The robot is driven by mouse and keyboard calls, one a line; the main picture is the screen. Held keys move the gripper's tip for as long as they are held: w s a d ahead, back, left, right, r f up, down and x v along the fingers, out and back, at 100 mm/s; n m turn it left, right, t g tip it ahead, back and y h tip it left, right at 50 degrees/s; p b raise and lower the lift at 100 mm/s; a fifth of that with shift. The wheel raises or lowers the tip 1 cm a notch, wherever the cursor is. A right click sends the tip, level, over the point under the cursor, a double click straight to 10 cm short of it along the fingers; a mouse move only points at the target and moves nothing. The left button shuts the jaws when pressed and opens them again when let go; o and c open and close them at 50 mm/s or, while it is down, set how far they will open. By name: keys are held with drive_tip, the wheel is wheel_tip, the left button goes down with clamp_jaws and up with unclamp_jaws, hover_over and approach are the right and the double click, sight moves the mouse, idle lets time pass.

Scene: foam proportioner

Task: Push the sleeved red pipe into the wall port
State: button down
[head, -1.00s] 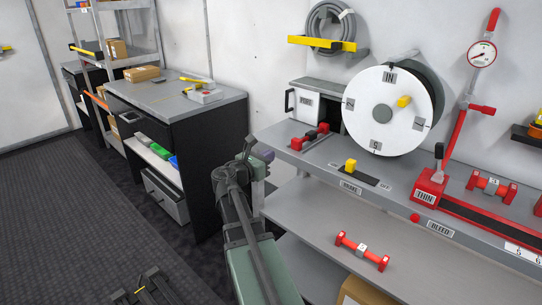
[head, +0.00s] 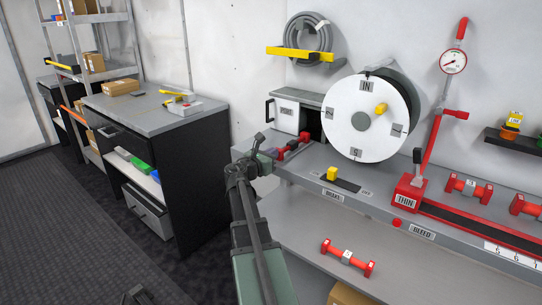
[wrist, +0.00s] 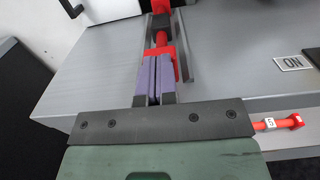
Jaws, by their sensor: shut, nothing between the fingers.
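The sleeved red pipe (head: 293,146) lies on the bench top in a dark channel, in front of a dark opening (head: 315,125) beside a white box. It has red ends and a dark sleeve between them. In the wrist view the pipe (wrist: 162,38) runs away from me, its far end cut off by the picture's top edge. My gripper (wrist: 156,62) is shut and empty, its purple fingers at the pipe's near red end; I cannot tell whether they touch. In the head view my gripper (head: 266,156) is at the bench's left end, partly hidden by my arm.
A white box (head: 287,116) with a black handle stands behind the pipe. The large white reel (head: 365,118) and a yellow knob (head: 332,173) are to the right. A dark cabinet (head: 165,150) stands left.

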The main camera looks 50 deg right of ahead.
sight(292, 145)
drive_tip(key=d, duration=0.3)
drive_tip(key=shift+a, duration=0.1)
